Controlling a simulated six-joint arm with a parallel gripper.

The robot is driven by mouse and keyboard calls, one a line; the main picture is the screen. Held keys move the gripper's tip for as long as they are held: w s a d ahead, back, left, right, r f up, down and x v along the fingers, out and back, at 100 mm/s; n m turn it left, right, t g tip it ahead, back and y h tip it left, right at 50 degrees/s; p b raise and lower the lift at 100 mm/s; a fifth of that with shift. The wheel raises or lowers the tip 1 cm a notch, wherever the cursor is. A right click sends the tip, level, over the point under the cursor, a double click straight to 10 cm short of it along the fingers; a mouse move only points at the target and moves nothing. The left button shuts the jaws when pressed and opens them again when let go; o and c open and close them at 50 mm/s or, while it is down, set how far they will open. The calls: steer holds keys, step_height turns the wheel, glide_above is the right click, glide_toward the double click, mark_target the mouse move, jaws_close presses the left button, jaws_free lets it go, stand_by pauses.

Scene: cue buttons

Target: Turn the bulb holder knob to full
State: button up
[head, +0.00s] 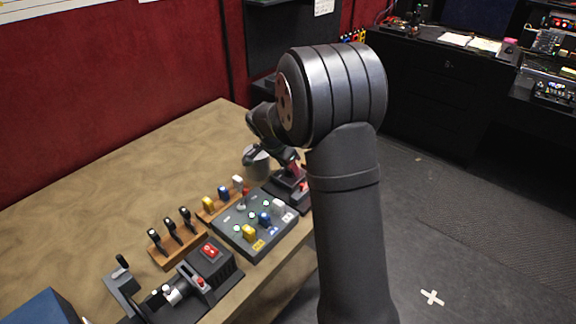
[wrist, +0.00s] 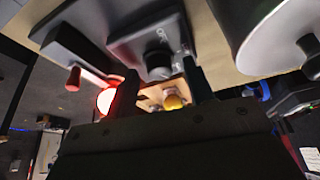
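In the wrist view a dark grey block (wrist: 128,40) carries a round black knob (wrist: 157,60) with pale lettering beside it, too blurred to read surely. A glowing red bulb (wrist: 105,101) shows beside my left finger. My gripper (wrist: 161,82) has its two dark fingers apart, with the knob showing in the gap between them; whether they touch it I cannot tell. In the head view a black base (head: 290,191) with a red part sits at the table's right edge, partly hidden by my arm. My gripper (head: 287,156) is just above it, its fingertips unclear.
A grey cylindrical vessel (head: 257,163) stands close beside my gripper. A control panel (head: 254,225) with coloured switches, a wooden lever rack (head: 176,245) and a black device (head: 210,262) with a red switch lie nearer. The wooden table (head: 110,190) is bare behind them.

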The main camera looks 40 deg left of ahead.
steer(key=v, duration=1.7)
steer(key=shift+r, duration=0.2)
steer(key=x, duration=1.7)
steer(key=shift+f, duration=0.25)
steer(key=shift+r, duration=0.1)
